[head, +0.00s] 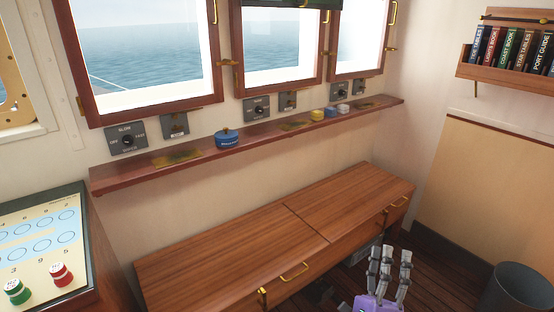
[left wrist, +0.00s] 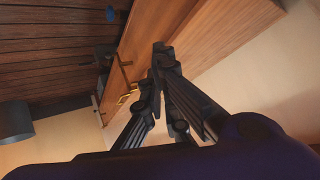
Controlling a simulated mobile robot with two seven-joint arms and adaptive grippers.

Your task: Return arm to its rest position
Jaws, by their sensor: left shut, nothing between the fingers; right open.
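My right gripper (head: 389,256) stands at the bottom of the head view, right of centre, with a purple body and grey fingers pointing up. Its fingers are apart and hold nothing. It shows in front of the dark floor and the right end of the wooden cabinet (head: 250,240). My left gripper (left wrist: 161,52) is in the left wrist view only, with its dark fingers closed together at the tips and nothing between them. The cabinet's wooden face with brass handles lies behind it there. I cannot tell how far it is from the cabinet.
A wooden shelf (head: 120,178) under the windows carries a blue round tin (head: 227,139) and small yellow, blue and white items. A chart panel (head: 40,235) with green and red pieces is at left. A dark bin (head: 520,287) stands at lower right. The cabinet top is clear.

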